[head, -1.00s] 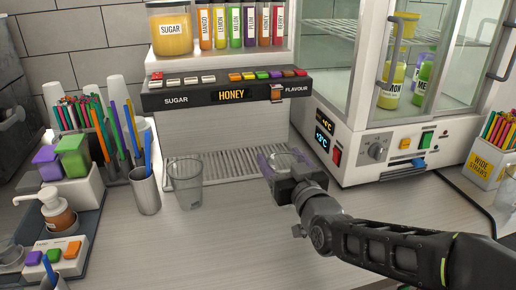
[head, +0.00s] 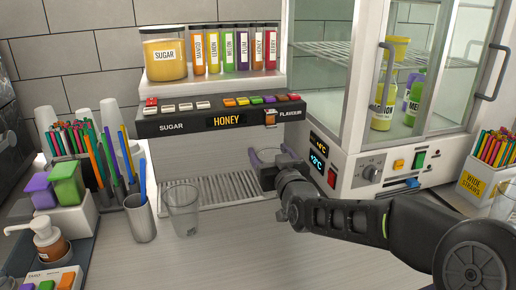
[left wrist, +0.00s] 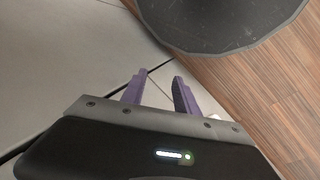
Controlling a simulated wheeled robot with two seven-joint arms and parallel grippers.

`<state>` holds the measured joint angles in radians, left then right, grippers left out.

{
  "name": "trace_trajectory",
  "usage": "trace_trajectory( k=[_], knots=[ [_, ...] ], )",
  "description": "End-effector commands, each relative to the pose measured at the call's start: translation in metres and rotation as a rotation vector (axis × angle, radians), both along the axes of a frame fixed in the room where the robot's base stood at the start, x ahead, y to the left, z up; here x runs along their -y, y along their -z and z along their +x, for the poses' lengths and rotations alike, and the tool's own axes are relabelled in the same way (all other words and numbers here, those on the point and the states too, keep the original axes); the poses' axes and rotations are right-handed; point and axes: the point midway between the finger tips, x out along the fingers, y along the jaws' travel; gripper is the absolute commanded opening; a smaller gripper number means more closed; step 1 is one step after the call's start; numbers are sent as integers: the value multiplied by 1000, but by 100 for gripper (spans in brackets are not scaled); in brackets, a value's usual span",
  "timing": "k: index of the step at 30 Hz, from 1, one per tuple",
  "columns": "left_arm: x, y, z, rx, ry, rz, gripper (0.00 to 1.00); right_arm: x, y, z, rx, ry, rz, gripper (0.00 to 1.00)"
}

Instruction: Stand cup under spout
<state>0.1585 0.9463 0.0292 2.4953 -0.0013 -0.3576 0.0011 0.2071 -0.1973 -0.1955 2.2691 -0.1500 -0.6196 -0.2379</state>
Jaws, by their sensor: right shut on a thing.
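My right gripper (head: 267,162) is shut around a clear cup (head: 269,154) at the right end of the drip tray, in front of the dispenser (head: 218,121). The cup is mostly hidden by the gripper, and I cannot tell whether its base touches the tray. The spout (head: 270,119) is on the dispenser's right side, under the flavour label and above the held cup. The drip tray (head: 210,189) is a slatted grille.
Another clear cup (head: 184,211) stands on the counter left of the gripper, in front of the tray. A straw holder (head: 140,217) is beside it. The fridge (head: 400,165) stands close on the right.

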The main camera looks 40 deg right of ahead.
Motion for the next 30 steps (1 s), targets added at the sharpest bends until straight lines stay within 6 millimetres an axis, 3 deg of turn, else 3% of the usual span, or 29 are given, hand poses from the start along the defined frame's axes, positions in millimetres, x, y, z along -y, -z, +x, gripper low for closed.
trace_trajectory(
  k=[6,12,27,30],
  knots=[
    [0,-16,0,-1,0,0,36,21,-2,61,-3,1,-1,34],
    [0,-23,0,-2,1,0,36,33,-1,93,0,2,-1,34],
    [0,-26,-1,-2,1,0,36,37,-1,106,-1,1,-1,34],
    [0,-31,-1,-2,1,0,36,38,15,106,-5,1,2,34]
  ],
)
